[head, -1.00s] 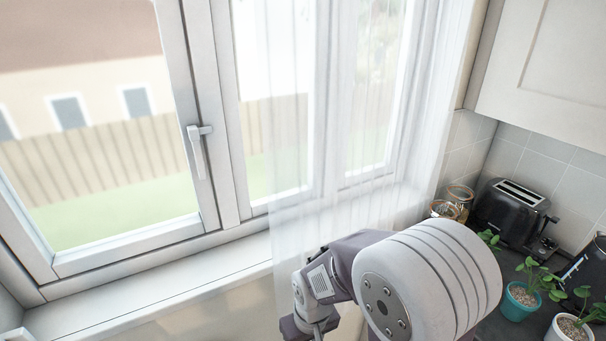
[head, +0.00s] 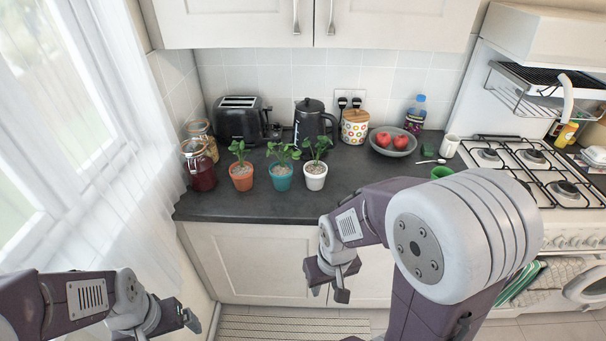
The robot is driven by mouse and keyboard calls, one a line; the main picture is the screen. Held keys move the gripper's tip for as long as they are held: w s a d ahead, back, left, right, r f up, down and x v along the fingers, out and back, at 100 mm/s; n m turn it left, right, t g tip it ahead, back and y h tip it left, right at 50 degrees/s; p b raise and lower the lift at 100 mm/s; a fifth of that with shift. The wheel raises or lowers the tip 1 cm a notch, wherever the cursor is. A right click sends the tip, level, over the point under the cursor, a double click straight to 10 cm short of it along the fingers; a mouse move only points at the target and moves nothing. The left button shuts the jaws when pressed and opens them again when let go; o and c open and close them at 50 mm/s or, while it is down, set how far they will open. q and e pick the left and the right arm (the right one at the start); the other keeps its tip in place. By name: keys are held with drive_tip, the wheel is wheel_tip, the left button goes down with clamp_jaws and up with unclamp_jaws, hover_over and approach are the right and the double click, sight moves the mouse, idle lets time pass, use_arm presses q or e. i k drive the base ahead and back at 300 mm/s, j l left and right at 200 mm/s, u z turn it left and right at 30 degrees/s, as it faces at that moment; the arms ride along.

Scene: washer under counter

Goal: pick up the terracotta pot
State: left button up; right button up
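The terracotta pot (head: 242,183) stands upright on the dark counter, with a green plant in it. It is the leftmost of three small potted plants, beside the teal pot (head: 282,183). My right gripper (head: 329,287) is open and empty, in front of the counter and lower in the picture, right of the terracotta pot and well apart from it. My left gripper (head: 172,322) is at the lower left, also apart from the pot.
A white pot (head: 315,178) stands right of the teal one. Jars (head: 199,170), a toaster (head: 241,121) and a black kettle (head: 312,124) stand left and behind. A fruit bowl (head: 393,145) and green cup (head: 441,173) are to the right. The counter's front strip before the pots is clear.

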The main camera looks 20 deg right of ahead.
sight(241, 172)
drive_tip(key=i+z, duration=0.35)
drive_tip(key=i+j+z, duration=0.1)
drive_tip(key=i+z, duration=0.2)
drive_tip(key=i, duration=0.2)
